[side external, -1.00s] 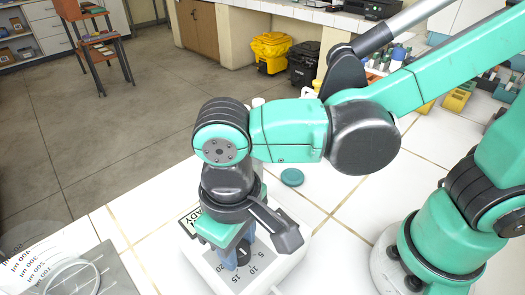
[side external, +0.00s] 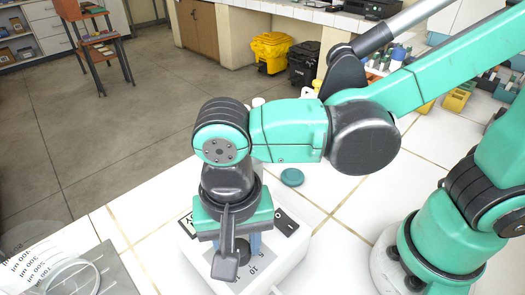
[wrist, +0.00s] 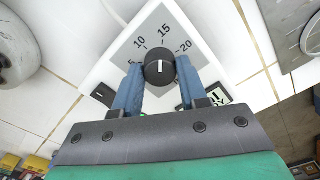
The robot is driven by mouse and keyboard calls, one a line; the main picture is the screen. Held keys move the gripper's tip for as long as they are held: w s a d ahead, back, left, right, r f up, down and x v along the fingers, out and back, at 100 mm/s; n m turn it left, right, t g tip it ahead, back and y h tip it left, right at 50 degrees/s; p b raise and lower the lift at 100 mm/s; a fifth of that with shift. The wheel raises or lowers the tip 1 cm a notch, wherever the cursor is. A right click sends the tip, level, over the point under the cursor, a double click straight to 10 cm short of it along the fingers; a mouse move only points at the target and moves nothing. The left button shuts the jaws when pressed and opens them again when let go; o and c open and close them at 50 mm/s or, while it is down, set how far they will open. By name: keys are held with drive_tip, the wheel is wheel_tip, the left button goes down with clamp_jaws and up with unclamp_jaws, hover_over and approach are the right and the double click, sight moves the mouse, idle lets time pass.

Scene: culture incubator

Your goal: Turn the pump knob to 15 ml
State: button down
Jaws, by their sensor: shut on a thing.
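The pump (side external: 292,262) is a white box with a grey dial plate, which also shows in the wrist view (wrist: 180,22). Its round black knob (wrist: 158,76) has a white line and sits among the marks 5, 10, 15 and 20. The line points up in the wrist view, roughly towards 15. My gripper (wrist: 160,67) points down over the pump, its two blue fingers shut on the knob from both sides. In the side view my gripper (side external: 240,250) and its bracket partly hide the knob and the dial.
A black-and-white label (wrist: 217,94) and a black switch (wrist: 103,95) flank the dial on the pump. A green round lid (side external: 292,177) lies on the white tiled bench behind.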

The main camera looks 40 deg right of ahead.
sight(239, 247)
drive_tip(key=shift+m, duration=0.5)
drive_tip(key=shift+c, duration=2.4)
unclamp_jaws()
drive_tip(key=shift+r, duration=2.8)
